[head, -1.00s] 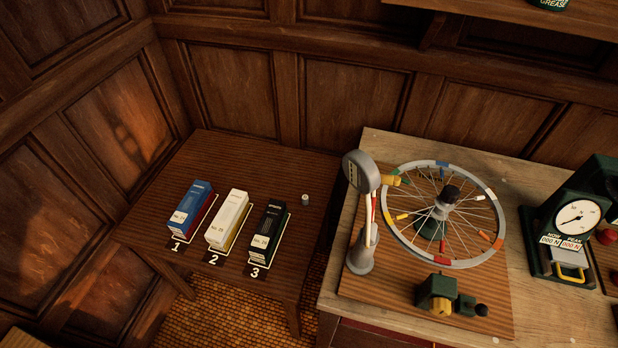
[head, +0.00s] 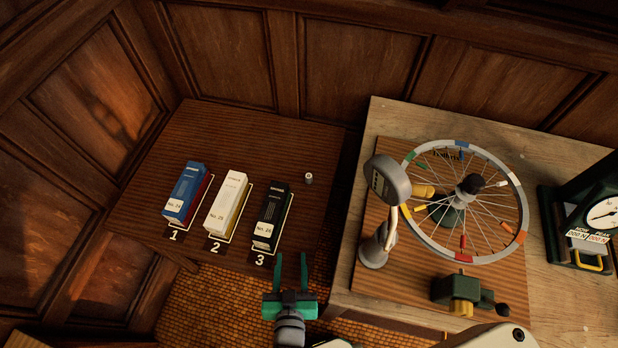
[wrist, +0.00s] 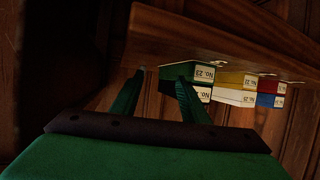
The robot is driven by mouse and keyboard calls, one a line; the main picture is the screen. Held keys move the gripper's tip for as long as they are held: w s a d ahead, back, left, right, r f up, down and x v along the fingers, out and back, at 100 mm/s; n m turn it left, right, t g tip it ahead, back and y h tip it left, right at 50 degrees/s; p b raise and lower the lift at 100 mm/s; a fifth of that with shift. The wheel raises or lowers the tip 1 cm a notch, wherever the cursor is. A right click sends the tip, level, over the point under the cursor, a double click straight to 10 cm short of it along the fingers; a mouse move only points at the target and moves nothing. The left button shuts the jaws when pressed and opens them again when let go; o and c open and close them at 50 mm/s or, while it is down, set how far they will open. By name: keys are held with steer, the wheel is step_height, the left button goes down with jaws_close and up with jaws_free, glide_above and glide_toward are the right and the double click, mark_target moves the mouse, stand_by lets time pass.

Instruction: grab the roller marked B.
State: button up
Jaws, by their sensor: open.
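No letter B is readable in either view. My gripper (head: 291,259) is open and empty at the bottom of the head view, in front of the table's near edge and nearer than the cylinder. In the wrist view its two green fingers (wrist: 160,77) stand apart with nothing between them. I cannot make out the cylinder in the wrist view.
Blue (head: 187,190), white (head: 227,200) and black (head: 270,215) boxes stand at numbered spots 1 to 3. A lighter workbench (head: 397,118) on the right bears a spoked wheel (head: 410,222) and a grey gauge stand (head: 374,250). The back of the side table is clear.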

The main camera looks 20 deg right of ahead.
steer(key=shift+m, duration=0.4)
steer(key=w+d, duration=0.1)
steer(key=w, duration=0.1)
steer(key=w+d, duration=0.2)
steer(key=w, duration=0.1)
steer(key=w+d, duration=0.1)
steer(key=w, duration=0.2)
steer(key=shift+d, duration=0.4)
glide_toward(309, 180)
steer(key=x, duration=0.4)
steer(key=shift+s+d, duration=0.1)
steer(key=shift+d, duration=0.1)
steer(key=shift+a+x, duration=0.15)
steer(key=shift+x, duration=1.2)
steer(key=shift+a+x, duration=0.1)
steer(key=shift+x, duration=1.25)
steer(key=shift+c, duration=0.6)
jaws_close()
